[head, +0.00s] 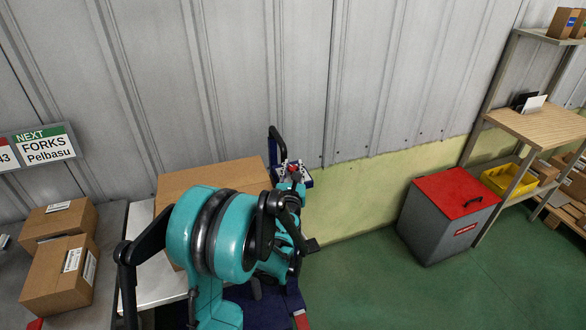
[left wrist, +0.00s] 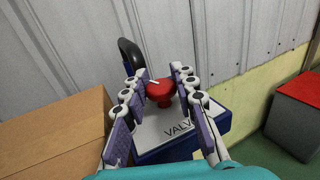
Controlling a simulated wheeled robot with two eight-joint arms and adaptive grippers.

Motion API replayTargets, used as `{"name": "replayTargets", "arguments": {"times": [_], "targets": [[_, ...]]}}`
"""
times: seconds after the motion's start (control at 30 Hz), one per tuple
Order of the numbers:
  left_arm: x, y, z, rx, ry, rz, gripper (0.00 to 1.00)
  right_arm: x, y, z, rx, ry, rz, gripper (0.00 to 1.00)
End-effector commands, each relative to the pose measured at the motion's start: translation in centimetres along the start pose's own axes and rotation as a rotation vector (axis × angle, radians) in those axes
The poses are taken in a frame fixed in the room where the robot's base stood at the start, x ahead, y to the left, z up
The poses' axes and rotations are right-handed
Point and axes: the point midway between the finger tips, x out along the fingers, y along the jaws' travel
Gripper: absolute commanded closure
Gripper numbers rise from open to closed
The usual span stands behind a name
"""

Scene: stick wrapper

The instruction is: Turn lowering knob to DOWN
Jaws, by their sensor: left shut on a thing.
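The red knob (left wrist: 160,92) sits on a white plate (left wrist: 176,125) lettered "VALV", the rest hidden by a finger. A short white mark shows on its top. The plate tops a blue housing (left wrist: 222,124). In the left wrist view my left gripper (left wrist: 159,76) has one finger on each side of the knob and is shut on it. In the head view the knob (head: 293,168) is small and partly covered by my left gripper (head: 291,185). No DOWN marking can be read. My right gripper is not in view.
A large cardboard box (left wrist: 52,132) stands close left of the housing. A black upright handle (left wrist: 131,54) rises behind the knob. The corrugated wall (head: 380,80) is close behind. A grey bin with a red lid (head: 456,188) stands to the right, with clear green floor between.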

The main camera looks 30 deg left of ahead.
Motion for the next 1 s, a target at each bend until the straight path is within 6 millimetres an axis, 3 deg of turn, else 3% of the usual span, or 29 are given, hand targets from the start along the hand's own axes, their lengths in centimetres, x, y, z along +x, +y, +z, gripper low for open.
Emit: {"name": "replayTargets", "arguments": {"times": [0.13,0.17,0.23,0.67,0.77,1.0], "targets": [[0.0,0.0,0.0,0.001,0.000,0.001,1.00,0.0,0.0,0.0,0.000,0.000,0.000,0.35],[0.0,0.0,0.0,0.001,0.000,0.001,0.68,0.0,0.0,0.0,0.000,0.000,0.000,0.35],[0.0,0.0,0.0,0.001,0.000,0.002,0.53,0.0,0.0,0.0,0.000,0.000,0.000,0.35],[-0.5,0.0,0.0,0.000,0.000,0.001,0.53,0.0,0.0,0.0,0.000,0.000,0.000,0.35],[-1.9,-0.1,0.0,0.000,0.000,0.000,0.53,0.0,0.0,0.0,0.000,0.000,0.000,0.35],[-7.2,-0.1,0.0,0.000,0.000,-0.001,0.53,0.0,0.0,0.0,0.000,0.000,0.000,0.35]]}}
